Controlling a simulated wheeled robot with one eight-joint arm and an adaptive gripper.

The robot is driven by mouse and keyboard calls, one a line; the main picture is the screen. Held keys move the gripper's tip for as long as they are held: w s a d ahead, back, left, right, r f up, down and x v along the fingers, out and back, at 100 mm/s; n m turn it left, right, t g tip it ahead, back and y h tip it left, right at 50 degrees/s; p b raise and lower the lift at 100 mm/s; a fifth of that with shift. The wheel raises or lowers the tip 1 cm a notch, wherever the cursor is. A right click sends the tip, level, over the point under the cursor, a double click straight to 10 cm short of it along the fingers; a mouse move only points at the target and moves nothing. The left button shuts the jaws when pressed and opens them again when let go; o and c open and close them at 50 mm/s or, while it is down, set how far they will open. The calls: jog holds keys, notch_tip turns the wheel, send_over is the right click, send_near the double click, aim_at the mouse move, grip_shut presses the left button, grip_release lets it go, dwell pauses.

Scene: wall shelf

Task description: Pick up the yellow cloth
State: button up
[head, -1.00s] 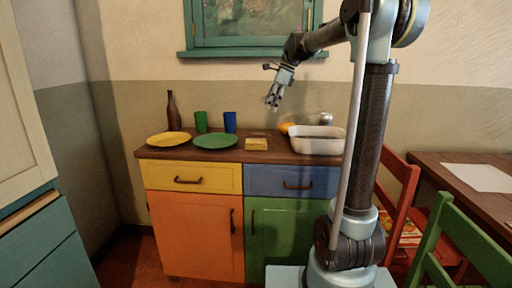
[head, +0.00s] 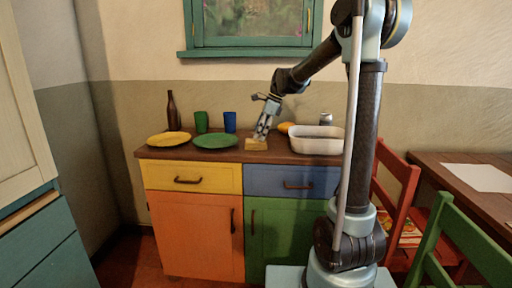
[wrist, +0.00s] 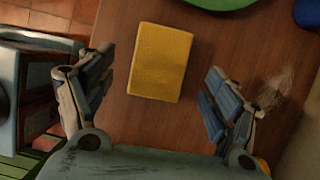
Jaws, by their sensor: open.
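The yellow cloth (wrist: 160,62) is a small folded rectangle lying flat on the wooden counter top. In the head view the cloth (head: 254,145) is near the middle of the counter, partly behind my gripper's fingers. My gripper (head: 261,138) points down just above it. In the wrist view my gripper (wrist: 155,95) is open, with one finger on each side of the cloth and gaps between the fingers and its edges. Nothing is between the fingertips but the cloth below. Whether the fingertips touch the counter cannot be told.
A green plate (head: 215,141), a yellow plate (head: 169,139), green and blue cups (head: 230,122) and a brown bottle (head: 173,112) stand left of the cloth. A white basin (head: 316,141) and an orange fruit (head: 285,127) are to the right. The wall is close behind.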

aim_at(258, 140)
jog(key=shift+x, duration=1.9)
jog(key=shift+d+f, duration=0.2)
jog(key=shift+f, duration=0.1)
jog(key=c, duration=1)
